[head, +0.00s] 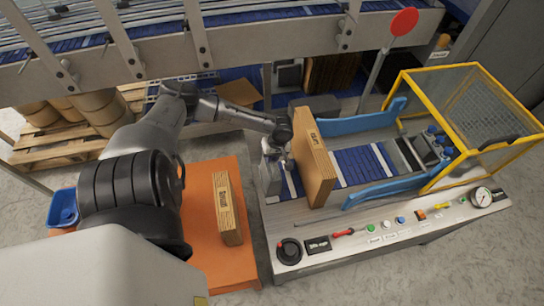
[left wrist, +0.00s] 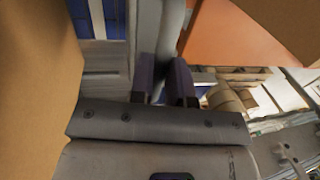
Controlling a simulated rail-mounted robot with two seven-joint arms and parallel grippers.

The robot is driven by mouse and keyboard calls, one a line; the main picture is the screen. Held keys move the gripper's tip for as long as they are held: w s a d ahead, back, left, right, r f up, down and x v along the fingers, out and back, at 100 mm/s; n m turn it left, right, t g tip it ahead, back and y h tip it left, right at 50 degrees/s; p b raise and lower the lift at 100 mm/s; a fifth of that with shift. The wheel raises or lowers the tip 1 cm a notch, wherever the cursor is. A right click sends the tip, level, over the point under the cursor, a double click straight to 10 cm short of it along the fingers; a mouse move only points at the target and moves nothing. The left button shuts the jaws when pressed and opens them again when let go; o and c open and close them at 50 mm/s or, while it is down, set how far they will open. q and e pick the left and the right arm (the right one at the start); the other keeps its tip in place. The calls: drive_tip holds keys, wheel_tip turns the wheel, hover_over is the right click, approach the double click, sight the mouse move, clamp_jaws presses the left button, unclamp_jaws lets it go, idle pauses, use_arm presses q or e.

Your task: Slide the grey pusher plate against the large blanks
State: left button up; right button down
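The large blanks (head: 312,158) stand upright as a brown stack across the blue belt of the machine, between its side guides. The stack's brown face also fills the left of the left wrist view (left wrist: 30,100). The grey pusher plate (head: 270,174) stands just left of the blanks; a narrow gap seems to separate them. My left gripper (head: 276,148) is at the plate, beside the blanks. In the left wrist view its two dark fingers (left wrist: 163,85) sit on either side of the plate's grey edge (left wrist: 172,35) and look closed on it. My right gripper is not in view.
Blue side guides (head: 355,124) flank the belt (head: 358,167). A yellow-framed guard (head: 473,68) stands at the right end. A control panel (head: 385,232) runs along the front. Another brown stack (head: 228,208) lies on the orange table (head: 205,235). A red disc (head: 404,21) stands on a post behind.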

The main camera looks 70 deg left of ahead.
use_arm(q)
clamp_jaws()
drive_tip(key=w, duration=0.3)
drive_tip(key=shift+w, duration=0.2)
drive_tip(key=o, duration=0.5)
unclamp_jaws()
drive_tip(key=shift+o, duration=0.2)
wheel_tip(320, 180, up, 14)
drive_tip(key=w, duration=0.2)
drive_tip(key=shift+w+d+f+p, duration=0.15)
drive_tip(key=shift+w+f+p, duration=0.1)
drive_tip(key=shift+w+p, duration=0.15)
